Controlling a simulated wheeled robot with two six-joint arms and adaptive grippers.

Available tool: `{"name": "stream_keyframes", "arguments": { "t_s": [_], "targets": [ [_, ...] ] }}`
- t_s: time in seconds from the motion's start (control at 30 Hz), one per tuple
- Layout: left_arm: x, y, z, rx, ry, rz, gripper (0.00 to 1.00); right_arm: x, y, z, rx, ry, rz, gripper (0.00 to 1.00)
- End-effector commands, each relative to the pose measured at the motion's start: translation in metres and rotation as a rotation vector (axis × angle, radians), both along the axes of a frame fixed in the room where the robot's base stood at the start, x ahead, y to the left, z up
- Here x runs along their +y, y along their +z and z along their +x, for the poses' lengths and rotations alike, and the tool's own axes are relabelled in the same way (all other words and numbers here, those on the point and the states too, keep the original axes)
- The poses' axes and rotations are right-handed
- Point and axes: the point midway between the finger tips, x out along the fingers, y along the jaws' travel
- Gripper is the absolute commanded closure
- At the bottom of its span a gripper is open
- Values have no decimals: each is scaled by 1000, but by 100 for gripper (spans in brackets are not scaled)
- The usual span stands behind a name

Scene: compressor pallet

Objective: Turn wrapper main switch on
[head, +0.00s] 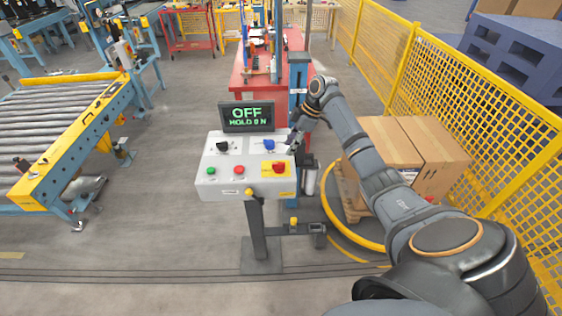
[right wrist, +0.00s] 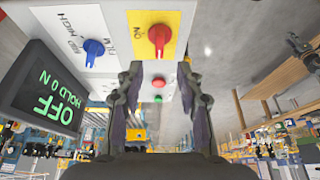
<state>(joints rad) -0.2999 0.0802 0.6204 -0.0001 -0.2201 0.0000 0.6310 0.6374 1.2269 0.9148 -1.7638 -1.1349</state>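The wrapper control box (head: 222,187) is a light grey panel on a post. Its main switch, a red rotary knob on a yellow plate (head: 279,168), is at the panel's right; the red knob (right wrist: 159,38) also shows in the right wrist view. The display (head: 246,116) reads "OFF" and "HOLD 0 N". My right gripper (head: 293,138) is at the panel's right back edge. In the right wrist view its fingers (right wrist: 159,75) are spread and empty, with the red knob just beyond the tips, apparently untouched. My left gripper is out of view.
A blue knob (head: 269,145), a black knob (head: 222,146), a green button (head: 211,170) and a red button (head: 239,169) share the panel. Cardboard boxes (head: 400,150) and a yellow fence (head: 450,95) stand right. A roller conveyor (head: 60,120) is left, with open floor between.

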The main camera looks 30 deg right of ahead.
Motion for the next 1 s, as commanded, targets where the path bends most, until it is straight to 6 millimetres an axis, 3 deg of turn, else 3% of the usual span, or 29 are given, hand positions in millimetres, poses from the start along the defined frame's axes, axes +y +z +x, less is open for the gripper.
{"name": "stream_keyframes", "arguments": {
  "t_s": [0.2, 0.4, 0.8, 1.0],
  "targets": [
    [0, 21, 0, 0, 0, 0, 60, 17, -40, 8, 5, -1, 3, 63],
    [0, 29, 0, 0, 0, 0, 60, 27, -73, 15, 3, -2, 1, 63],
    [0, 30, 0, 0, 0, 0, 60, 30, -85, 18, 1, 0, -3, 63],
    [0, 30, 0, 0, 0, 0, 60, 30, -85, 18, 1, -1, -3, 90]
  ]
}}
